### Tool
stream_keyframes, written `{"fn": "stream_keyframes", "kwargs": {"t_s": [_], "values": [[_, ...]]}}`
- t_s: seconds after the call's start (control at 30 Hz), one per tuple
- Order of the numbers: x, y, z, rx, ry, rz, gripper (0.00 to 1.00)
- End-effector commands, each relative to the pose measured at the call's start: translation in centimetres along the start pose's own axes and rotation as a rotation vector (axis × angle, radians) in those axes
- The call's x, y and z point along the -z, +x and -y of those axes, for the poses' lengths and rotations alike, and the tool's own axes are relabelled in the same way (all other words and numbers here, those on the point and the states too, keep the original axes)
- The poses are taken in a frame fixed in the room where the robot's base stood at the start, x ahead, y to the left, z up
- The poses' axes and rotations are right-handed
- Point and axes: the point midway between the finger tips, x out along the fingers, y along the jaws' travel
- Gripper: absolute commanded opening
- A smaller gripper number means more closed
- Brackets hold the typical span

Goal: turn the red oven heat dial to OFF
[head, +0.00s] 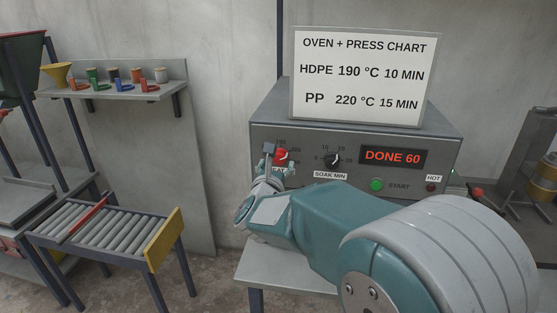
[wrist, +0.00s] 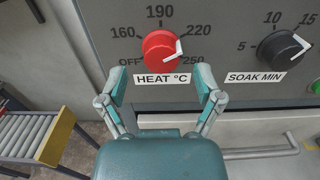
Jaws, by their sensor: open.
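The red heat dial (wrist: 160,52) is on the oven's front panel above the HEAT °C label (wrist: 164,78). Its white pointer aims right, between the 220 and 250 marks. The OFF mark is at its lower left. The dial also shows in the head view (head: 282,154), partly behind my gripper. My gripper (wrist: 161,78) is open and empty. Its two fingers are spread to the left and right, just below the dial in the wrist view. I cannot tell how far the tips are from the panel.
The black soak dial (wrist: 285,46) is right of the heat dial. A chart sign (head: 360,75) stands on the oven. A handle bar (wrist: 262,152) runs below the panel. A roller conveyor (head: 115,232) is at left.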

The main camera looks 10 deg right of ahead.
Motion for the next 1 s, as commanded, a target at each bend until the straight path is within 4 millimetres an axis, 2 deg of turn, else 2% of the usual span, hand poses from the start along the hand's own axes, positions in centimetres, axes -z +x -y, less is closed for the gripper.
{"fn": "stream_keyframes", "kwargs": {"t_s": [0.03,0.2,0.5,0.53,0.57,0.6,0.67,0.7,1.0], "values": [[0.1,0.9,0.1,0.002,0.0,-0.001,0.84],[0.1,2.5,0.0,0.0,-0.001,0.0,0.84],[0.0,2.8,0.0,-0.001,-0.001,0.0,0.84],[0.0,2.8,0.0,-0.001,-0.001,0.0,0.8],[0.0,2.8,0.0,-0.001,-0.001,0.0,0.66],[0.0,2.8,0.0,-0.001,-0.001,0.0,0.49],[0.0,2.8,0.0,-0.001,-0.001,0.0,0.22],[0.0,2.8,0.0,-0.001,-0.001,0.0,0.04],[0.0,2.8,-0.1,-0.003,-0.01,0.0,0.02]]}}
